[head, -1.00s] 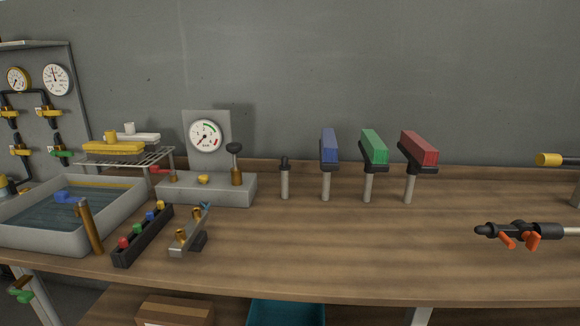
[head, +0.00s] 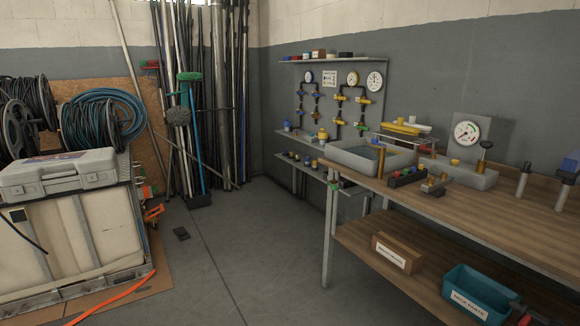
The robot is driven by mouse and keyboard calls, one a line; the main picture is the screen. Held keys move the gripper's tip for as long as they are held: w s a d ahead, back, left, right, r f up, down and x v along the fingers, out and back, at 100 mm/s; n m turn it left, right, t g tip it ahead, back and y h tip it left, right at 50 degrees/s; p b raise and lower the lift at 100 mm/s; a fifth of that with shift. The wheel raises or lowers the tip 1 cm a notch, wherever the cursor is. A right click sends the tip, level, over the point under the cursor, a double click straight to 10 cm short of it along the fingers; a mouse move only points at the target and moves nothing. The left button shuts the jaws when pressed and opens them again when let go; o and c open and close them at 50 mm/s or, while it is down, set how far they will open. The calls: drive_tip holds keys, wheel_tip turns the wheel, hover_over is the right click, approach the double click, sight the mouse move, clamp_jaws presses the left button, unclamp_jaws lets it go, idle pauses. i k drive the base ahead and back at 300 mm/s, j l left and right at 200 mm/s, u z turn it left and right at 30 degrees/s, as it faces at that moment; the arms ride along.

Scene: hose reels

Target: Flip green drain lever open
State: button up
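A small green lever (head: 335,185) shows at the left front end of the workbench, below the grey sink (head: 345,160). It looks like a drain lever on a pipe under the basin, but it is too small to tell its exact angle. Another small green handle (head: 360,127) sits low on the wall panel of pipes and valves behind the sink. My gripper is not in view.
The wooden workbench (head: 500,200) fills the right side, with a brown box (head: 397,254) and a teal bin (head: 478,292) on its lower shelf. Open concrete floor (head: 240,260) lies left of it. A pallet crate (head: 75,235) with a grey case (head: 58,173) stands at left.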

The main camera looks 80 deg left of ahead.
sight(335, 187)
drive_tip(key=l+u, duration=0.6)
drive_tip(key=u, duration=0.15)
drive_tip(key=l+u, duration=0.35)
drive_tip(key=i+j+u, duration=0.15)
drive_tip(key=u, duration=0.2)
drive_tip(key=i+j+u, duration=0.15)
drive_tip(key=u, duration=0.2)
drive_tip(key=i+j+u, duration=0.55)
drive_tip(key=i+u, duration=0.2)
drive_tip(key=i, duration=0.05)
